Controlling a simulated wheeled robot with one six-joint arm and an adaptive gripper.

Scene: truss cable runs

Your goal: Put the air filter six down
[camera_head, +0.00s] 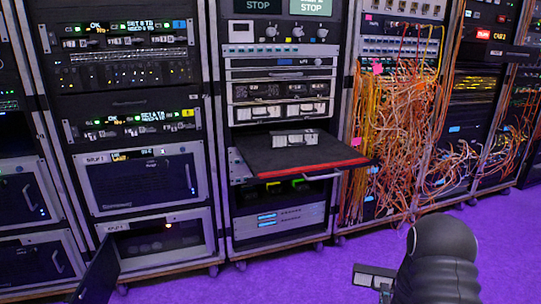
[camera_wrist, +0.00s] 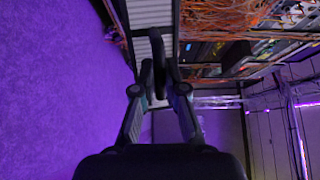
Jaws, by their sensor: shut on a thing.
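A pale grey box-like piece (camera_head: 374,276), which I take for the air filter, is at the end of my arm at the bottom of the head view. My gripper (camera_wrist: 160,72) is shut on it. In the wrist view the pale ribbed filter (camera_wrist: 143,48) shows behind and between the fingers, partly hidden by them. It is held in front of the racks, apart from them. No number on it is readable. My arm hides part of the gripper in the head view.
A pulled-out black shelf (camera_head: 258,153) with a red front edge carries a similar grey piece (camera_head: 295,139); bare room surrounds it. An open door (camera_head: 98,272) sticks out at lower left. Orange cables (camera_head: 400,120) hang at right. The purple floor (camera_head: 290,275) is clear.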

